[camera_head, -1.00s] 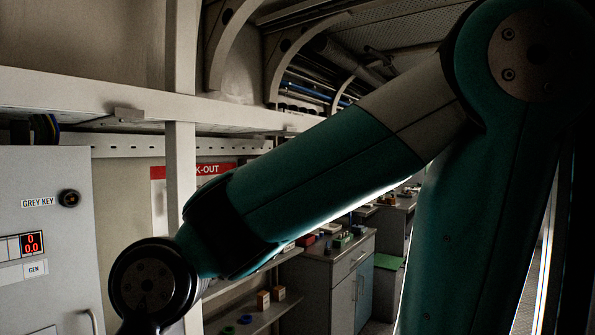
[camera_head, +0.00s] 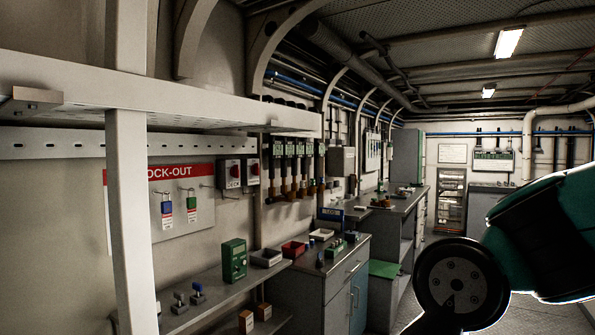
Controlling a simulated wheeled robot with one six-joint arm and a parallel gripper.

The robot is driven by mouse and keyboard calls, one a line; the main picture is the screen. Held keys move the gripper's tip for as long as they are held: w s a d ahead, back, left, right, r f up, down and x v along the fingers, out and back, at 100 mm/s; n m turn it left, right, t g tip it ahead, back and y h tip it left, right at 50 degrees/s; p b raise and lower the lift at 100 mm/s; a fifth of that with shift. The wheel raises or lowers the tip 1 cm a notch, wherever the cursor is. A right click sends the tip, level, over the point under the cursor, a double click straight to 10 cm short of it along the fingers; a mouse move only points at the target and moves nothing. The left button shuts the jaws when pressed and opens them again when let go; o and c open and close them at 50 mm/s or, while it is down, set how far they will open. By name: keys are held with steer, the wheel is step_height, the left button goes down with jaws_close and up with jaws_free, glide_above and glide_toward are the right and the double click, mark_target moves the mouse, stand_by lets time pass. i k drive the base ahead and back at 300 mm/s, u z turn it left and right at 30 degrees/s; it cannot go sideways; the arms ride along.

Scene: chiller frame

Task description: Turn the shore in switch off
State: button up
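No label reading "shore in" can be made out. My arm shows at the lower right, well to the right of these boxes. My gripper is out of view.
A white post (camera_head: 130,220) stands in front at left. Below are a shelf with a green box (camera_head: 234,260) and a grey cabinet (camera_head: 335,290). An aisle runs back toward a rack (camera_head: 450,200).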

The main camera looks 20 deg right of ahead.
mark_target(255, 169)
steer(key=z, duration=0.3)
steer(key=i, duration=2.5)
steer(key=u, duration=0.5)
